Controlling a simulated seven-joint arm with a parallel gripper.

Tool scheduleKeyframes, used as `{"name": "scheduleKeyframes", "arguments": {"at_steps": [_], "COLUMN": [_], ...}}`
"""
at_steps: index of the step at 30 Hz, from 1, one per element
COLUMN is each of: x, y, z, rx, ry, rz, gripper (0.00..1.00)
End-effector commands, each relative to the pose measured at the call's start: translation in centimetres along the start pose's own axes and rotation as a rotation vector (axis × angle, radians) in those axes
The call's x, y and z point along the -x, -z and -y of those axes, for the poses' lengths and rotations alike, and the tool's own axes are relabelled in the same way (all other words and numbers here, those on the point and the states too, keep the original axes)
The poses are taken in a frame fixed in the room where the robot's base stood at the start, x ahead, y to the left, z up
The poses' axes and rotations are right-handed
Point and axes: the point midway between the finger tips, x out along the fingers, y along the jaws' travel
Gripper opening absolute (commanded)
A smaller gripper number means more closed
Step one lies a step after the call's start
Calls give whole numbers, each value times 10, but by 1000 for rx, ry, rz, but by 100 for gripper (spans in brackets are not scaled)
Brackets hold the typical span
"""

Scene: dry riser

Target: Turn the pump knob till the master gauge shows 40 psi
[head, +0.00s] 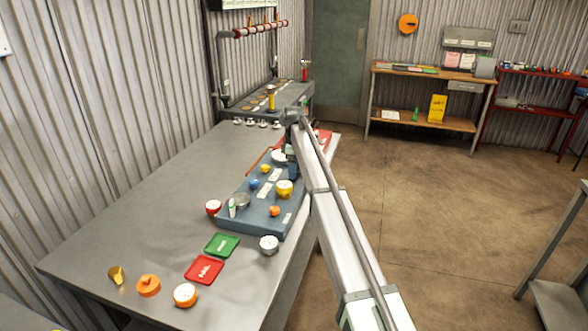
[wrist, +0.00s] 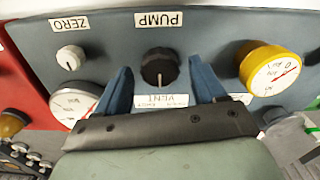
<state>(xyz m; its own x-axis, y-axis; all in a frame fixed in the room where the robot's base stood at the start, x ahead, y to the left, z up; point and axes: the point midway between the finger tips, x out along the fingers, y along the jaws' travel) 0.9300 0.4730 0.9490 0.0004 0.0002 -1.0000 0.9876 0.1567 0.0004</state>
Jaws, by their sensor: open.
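In the wrist view the black pump knob (wrist: 160,68) sits on the blue-grey panel between a "PUMP" label (wrist: 160,20) and a "VENT" label (wrist: 162,100). My gripper (wrist: 160,66) is open, with one blue finger on each side of the knob and visible gaps between. A yellow-rimmed gauge (wrist: 270,70) is to the right, with a red needle; its reading is too small to tell. A silver-rimmed gauge (wrist: 75,101) at left is partly hidden by my gripper. I cannot tell which gauge is the master.
A white zero knob (wrist: 68,58) is at upper left in the wrist view, near a red panel (wrist: 22,95). In the head view, a green tray (head: 222,245), a red tray (head: 204,270) and several loose gauges lie on the bench (head: 130,215). The bench's left side is clear.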

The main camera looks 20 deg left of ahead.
Motion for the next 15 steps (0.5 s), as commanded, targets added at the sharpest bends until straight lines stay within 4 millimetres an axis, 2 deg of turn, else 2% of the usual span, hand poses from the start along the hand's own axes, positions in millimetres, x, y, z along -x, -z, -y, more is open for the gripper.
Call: {"name": "scheduleKeyframes", "arguments": {"at_steps": [11,15], "x": [-4,-4], "y": [0,0], "z": [0,0], "rx": [0,0], "ry": [0,0], "rz": [0,0], "gripper": [70,57]}}
